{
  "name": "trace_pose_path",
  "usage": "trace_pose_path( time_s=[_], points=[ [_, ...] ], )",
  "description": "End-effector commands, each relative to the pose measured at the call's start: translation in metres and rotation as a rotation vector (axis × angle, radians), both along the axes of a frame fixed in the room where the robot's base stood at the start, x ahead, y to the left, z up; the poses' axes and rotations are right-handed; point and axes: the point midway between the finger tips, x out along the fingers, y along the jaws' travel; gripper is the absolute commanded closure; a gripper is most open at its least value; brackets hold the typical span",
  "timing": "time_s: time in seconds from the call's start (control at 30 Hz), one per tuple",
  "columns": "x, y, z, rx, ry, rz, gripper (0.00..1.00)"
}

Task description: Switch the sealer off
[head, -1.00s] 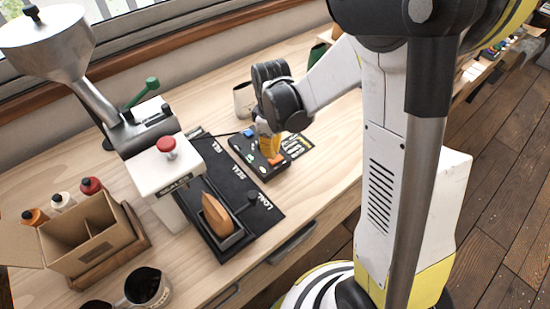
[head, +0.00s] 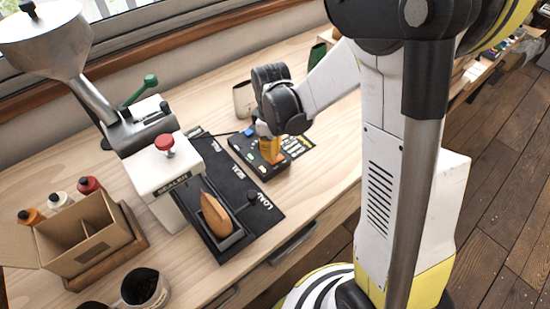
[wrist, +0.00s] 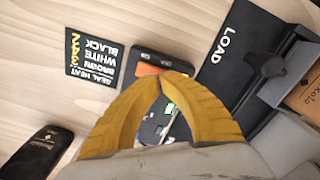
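The sealer (head: 164,180) is a white body with a red knob on top, beside a black mat with a bean pouch lying in its cradle. Its black control box (head: 262,170) sits on the bench to the right of the mat. In the wrist view, the box shows an orange rocker (wrist: 149,69) and a lit green spot (wrist: 170,107). My gripper (head: 270,157) points down over the box. Its yellow fingertips (wrist: 164,76) meet with nothing visible between them, close beside the orange rocker. I cannot tell whether they touch it. The fingers hide part of the box.
A card of heat settings (wrist: 91,63) lies beside the box. A dark object (wrist: 38,152) lies on the bench in the wrist view. A grinder with a funnel (head: 45,40), a cardboard carton (head: 85,250) and several bottles stand at left.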

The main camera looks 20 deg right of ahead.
Motion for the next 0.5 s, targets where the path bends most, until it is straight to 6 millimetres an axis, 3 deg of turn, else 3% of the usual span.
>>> trace_pose_path(
  time_s=[0.5],
  points=[
    [0.0,0.0,-0.0085,0.0,0.0,0.0,1.0]
  ],
)
